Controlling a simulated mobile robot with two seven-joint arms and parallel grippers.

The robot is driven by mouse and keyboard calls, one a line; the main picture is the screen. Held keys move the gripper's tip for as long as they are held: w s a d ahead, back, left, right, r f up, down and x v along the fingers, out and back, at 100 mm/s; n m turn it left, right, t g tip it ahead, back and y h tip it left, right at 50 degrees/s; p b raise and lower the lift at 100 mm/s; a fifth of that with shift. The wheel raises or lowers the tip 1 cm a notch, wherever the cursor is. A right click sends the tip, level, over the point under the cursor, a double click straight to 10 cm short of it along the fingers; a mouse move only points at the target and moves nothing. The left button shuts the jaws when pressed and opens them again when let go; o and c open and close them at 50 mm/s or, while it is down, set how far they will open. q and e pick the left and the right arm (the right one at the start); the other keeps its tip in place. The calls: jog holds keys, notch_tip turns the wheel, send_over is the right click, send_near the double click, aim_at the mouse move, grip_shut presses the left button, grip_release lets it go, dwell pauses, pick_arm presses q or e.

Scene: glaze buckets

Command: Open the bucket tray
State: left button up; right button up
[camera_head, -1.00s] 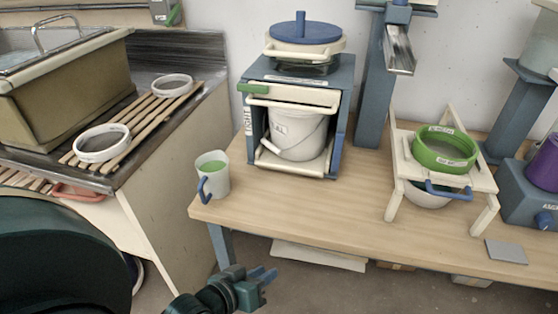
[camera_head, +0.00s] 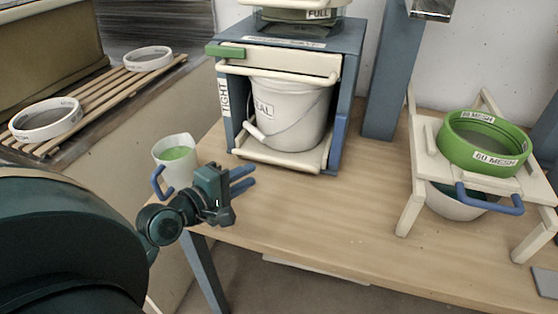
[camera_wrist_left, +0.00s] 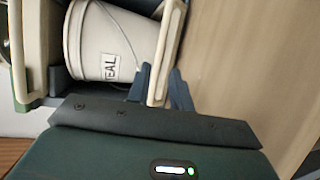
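The bucket tray is the cream shelf with a front bar (camera_head: 278,169) at the bottom of a blue press frame (camera_head: 341,130). A white bucket (camera_head: 290,118) with a wire bail and a "TEAL" label stands on it. My left gripper (camera_head: 251,177) is open, its blue fingers pointing at the left part of the tray front. In the left wrist view the fingers (camera_wrist_left: 160,88) lie on either side of the tray's cream bar (camera_wrist_left: 166,58). No grip on it shows; whether they touch it I cannot tell. My right gripper is out of view.
A pitcher (camera_head: 177,160) of green liquid stands close left of my gripper at the table edge. A cream sieve stand (camera_head: 411,208) with a green sieve (camera_head: 484,143) is at right. The wooden tabletop (camera_head: 345,205) between is clear. A drawer with a green tab (camera_head: 226,50) sits above the bucket.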

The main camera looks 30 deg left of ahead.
aim_at(277, 160)
pick_arm(q)
jog(key=x, duration=1)
jog(key=shift+w+f+b, duration=0.2)
jog(key=shift+w+b, duration=0.1)
jog(key=shift+w, duration=0.05)
jog(key=shift+c, duration=0.4)
grip_shut()
